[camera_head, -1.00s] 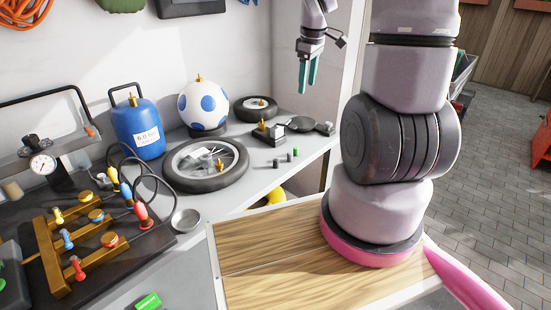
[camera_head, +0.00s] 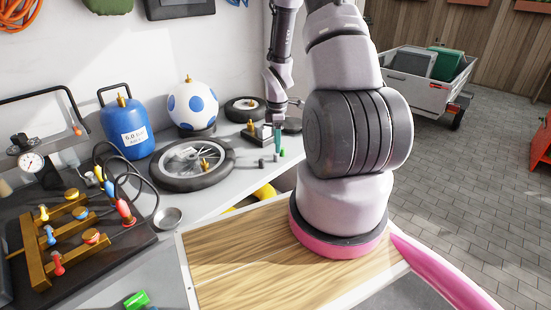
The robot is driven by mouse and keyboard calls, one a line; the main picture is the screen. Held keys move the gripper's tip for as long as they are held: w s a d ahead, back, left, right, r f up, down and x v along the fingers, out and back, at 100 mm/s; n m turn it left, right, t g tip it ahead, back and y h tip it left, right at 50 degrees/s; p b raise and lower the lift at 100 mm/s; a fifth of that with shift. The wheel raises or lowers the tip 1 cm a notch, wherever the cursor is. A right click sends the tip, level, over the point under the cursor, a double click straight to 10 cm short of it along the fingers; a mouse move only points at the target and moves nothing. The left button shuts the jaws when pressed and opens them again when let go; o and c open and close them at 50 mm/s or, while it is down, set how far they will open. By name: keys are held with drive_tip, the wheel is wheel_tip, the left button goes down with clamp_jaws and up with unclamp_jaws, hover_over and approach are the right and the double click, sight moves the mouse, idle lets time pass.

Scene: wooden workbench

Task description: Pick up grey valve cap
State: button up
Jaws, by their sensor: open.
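Several small caps stand in a short row on the grey bench, right of the spoked wheel. A dark grey cap (camera_head: 262,163) is nearest, another grey cap (camera_head: 276,158) is behind it, and a green cap (camera_head: 282,153) is farthest. I cannot tell for sure which is the grey valve cap. My gripper (camera_head: 278,140), with teal fingers, points down just above and behind the caps. It is open and seems to hold nothing. The gap between its fingers is hard to see at this angle.
A spoked wheel (camera_head: 219,177) lies left of the caps. A small black device (camera_head: 253,133) stands behind them, near a smaller wheel (camera_head: 238,117).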

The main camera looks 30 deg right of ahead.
sight(276, 157)
drive_tip(key=f, duration=0.5)
drive_tip(key=shift+s+a+f, duration=0.1)
drive_tip(key=shift+a, duration=0.1)
drive_tip(key=shift+c, duration=0.3)
clamp_jaws()
